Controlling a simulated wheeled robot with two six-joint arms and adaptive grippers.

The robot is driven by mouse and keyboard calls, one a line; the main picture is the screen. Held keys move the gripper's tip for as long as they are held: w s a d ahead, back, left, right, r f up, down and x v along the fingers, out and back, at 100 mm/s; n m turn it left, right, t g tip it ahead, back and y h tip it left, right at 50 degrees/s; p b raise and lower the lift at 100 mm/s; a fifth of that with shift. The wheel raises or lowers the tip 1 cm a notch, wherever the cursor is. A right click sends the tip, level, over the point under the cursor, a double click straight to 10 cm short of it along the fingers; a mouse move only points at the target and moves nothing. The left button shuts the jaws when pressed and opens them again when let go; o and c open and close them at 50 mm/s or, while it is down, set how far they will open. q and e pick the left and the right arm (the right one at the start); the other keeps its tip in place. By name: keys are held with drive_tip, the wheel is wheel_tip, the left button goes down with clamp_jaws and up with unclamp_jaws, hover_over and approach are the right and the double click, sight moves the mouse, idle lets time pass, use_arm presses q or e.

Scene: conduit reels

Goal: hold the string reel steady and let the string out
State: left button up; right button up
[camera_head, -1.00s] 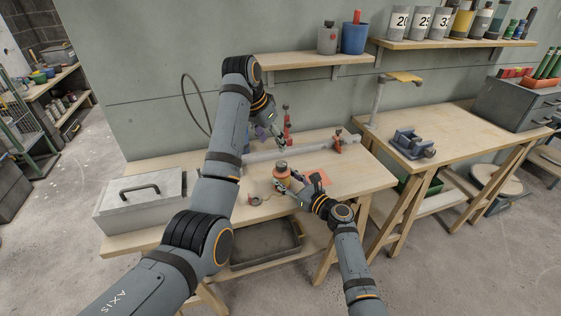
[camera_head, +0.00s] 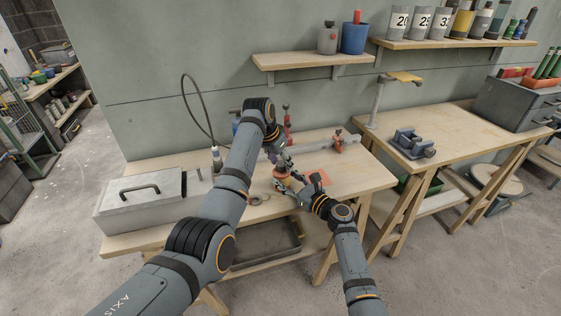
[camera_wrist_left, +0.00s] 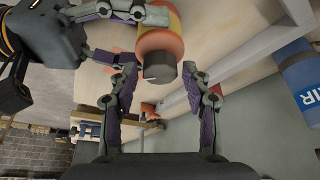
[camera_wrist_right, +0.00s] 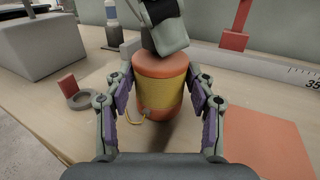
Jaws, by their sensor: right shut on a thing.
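The string reel, an orange drum with a yellow band of string (camera_wrist_right: 165,94), stands upright on the bench; it is partly hidden in the head view (camera_head: 281,173). A short yellow loop of string (camera_wrist_right: 135,118) sticks out of its side. My right gripper (camera_wrist_right: 163,112) is shut on the reel's sides, one finger on each side. My left gripper (camera_wrist_left: 161,78) is open just above the reel. The reel's dark top knob (camera_wrist_left: 160,74) shows between its fingertips, apart from both. In the right wrist view the left fingers (camera_wrist_right: 163,28) hide the knob.
An orange mat (camera_head: 316,179) lies right of the reel, a grey ring (camera_wrist_right: 79,101) and red block (camera_wrist_right: 67,84) left of it. A long grey bar (camera_head: 325,147) with red clamps runs behind. A metal box (camera_head: 140,196) stands at the bench's left end.

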use_arm(q)
drive_tip(key=c, duration=0.8)
drive_tip(key=n+y, duration=0.1)
drive_tip(key=n, duration=0.2)
drive_tip(key=shift+d+t, duration=0.1)
drive_tip(key=shift+t, duration=0.2)
drive_tip(key=o, duration=1.2)
drive_tip(key=shift+c, duration=0.2)
drive_tip(key=v, duration=1.2)
drive_tip(key=shift+s, duration=0.1)
